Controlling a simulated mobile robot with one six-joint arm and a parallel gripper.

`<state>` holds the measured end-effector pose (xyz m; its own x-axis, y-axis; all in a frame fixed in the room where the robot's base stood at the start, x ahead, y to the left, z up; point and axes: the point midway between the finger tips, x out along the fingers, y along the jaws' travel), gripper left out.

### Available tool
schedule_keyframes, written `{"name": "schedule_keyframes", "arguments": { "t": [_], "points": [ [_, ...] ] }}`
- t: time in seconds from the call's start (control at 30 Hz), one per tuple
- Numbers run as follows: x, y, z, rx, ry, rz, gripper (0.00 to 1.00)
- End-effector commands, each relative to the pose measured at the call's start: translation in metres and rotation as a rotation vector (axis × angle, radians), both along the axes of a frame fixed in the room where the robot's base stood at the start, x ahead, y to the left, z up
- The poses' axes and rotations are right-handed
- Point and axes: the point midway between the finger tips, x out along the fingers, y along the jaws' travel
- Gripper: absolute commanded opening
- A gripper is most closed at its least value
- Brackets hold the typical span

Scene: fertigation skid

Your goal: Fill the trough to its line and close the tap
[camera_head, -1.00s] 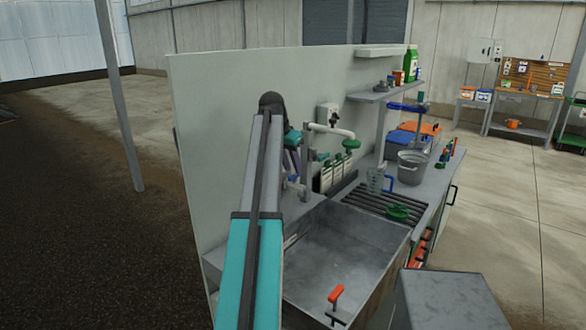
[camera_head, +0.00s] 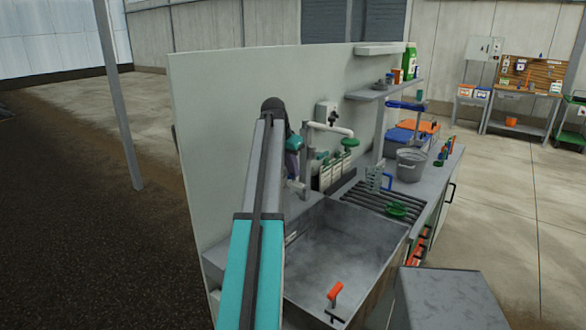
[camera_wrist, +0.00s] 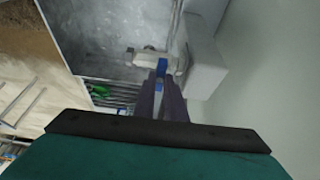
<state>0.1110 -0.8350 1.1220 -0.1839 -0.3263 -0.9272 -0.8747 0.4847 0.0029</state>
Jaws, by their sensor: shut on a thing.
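The trough (camera_head: 352,236) is a grey metal basin in front of the pale panel; its inside also shows in the wrist view (camera_wrist: 105,35). I cannot make out a fill line or tell the water level. The tap (camera_head: 304,186) is a grey spout low on the panel at the trough's back left. In the wrist view the tap's blue handle (camera_wrist: 162,66) sits between my fingertips. My gripper (camera_wrist: 161,76) is shut on it. In the head view my gripper (camera_head: 293,172) is partly hidden behind my arm.
An orange-handled fitting (camera_head: 334,292) stands at the trough's front. A slatted rack (camera_head: 372,201) with a green item and a clear jug lies right of the trough, with a metal bucket (camera_head: 410,166) beyond. A grey block (camera_head: 445,298) stands front right.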

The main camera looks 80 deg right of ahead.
Motion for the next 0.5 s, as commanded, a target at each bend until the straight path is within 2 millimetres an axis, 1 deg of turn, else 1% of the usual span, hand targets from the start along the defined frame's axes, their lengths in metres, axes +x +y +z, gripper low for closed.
{"name": "schedule_keyframes", "arguments": {
  "t": [0.03,0.27,0.5],
  "points": [
    [-0.0024,0.0008,0.0014,-0.011,0.004,-0.001,0.0],
    [-0.003,0.0053,0.0016,-0.011,0.005,0.026,0.0],
    [-0.0049,0.0073,0.0012,-0.007,0.005,0.119,0.0]
  ]
}}
